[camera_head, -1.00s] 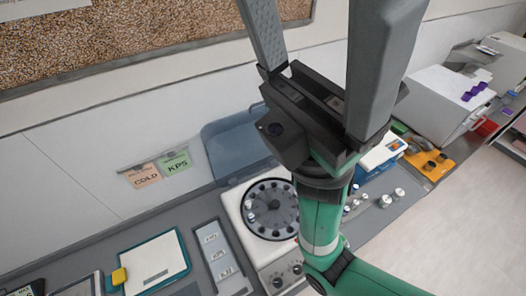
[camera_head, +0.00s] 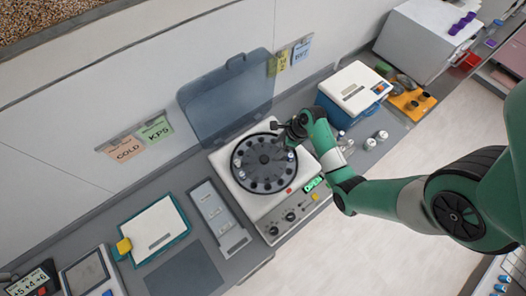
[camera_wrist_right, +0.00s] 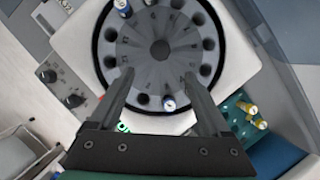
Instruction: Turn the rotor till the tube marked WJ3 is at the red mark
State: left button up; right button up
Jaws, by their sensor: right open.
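The centrifuge (camera_head: 225,165) stands open on the bench, its dark round rotor (camera_head: 262,165) exposed with a ring of holes. In the right wrist view a blue tube with a pale cap (camera_wrist_right: 122,8) sits at the rotor's far rim and another tube (camera_wrist_right: 168,103) at the near rim. I cannot read WJ3 on either. A small red mark (camera_head: 290,190) shows on the housing by the rotor's front edge. My right gripper (camera_wrist_right: 159,78) is open above the rotor, its fingers on either side of the near tube, apart from it in the picture. My left gripper is out of view.
The raised blue lid (camera_head: 225,100) stands behind the centrifuge. A white-lidded blue box (camera_head: 352,90) and capped vials (camera_head: 370,143) are to its right. A green rack with yellow-capped tubes (camera_wrist_right: 250,108) lies beside the centrifuge. A label tray (camera_head: 212,210) is at left.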

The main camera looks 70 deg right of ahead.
aim_at(265, 159)
jog(key=b+x, duration=0.3)
jog(key=x, duration=0.8)
jog(key=shift+w+a+f, duration=0.1)
jog(key=shift+w+f, duration=0.1)
jog(key=shift+w, duration=0.05)
grip_shut()
